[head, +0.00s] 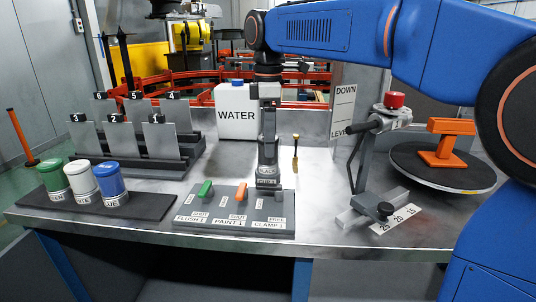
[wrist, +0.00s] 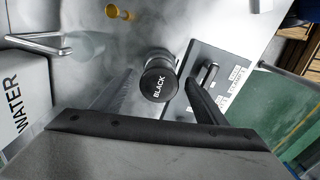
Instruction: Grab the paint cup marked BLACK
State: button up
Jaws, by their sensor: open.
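The paint cup marked BLACK (wrist: 158,84) shows its dark lid to the wrist camera. It lies between the two spread fingers of my gripper (wrist: 160,80), with a visible gap beside the lid. In the head view my gripper (head: 269,150) points down at the bench behind the switch panel. A dark cup with a pale label (head: 268,183) shows at the gripper's lower end, and my gripper hides part of it. My gripper is open.
Green (head: 53,175), white (head: 81,180) and blue (head: 111,182) lidded cups stand in a tray at left. A switch panel (head: 235,222) lies in front of my gripper. A WATER container (head: 237,112) stands behind. A lever stand (head: 368,150) and turntable (head: 443,180) are at right.

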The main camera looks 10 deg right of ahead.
jog(key=shift+f, duration=1.6)
jog(key=c, duration=1.4)
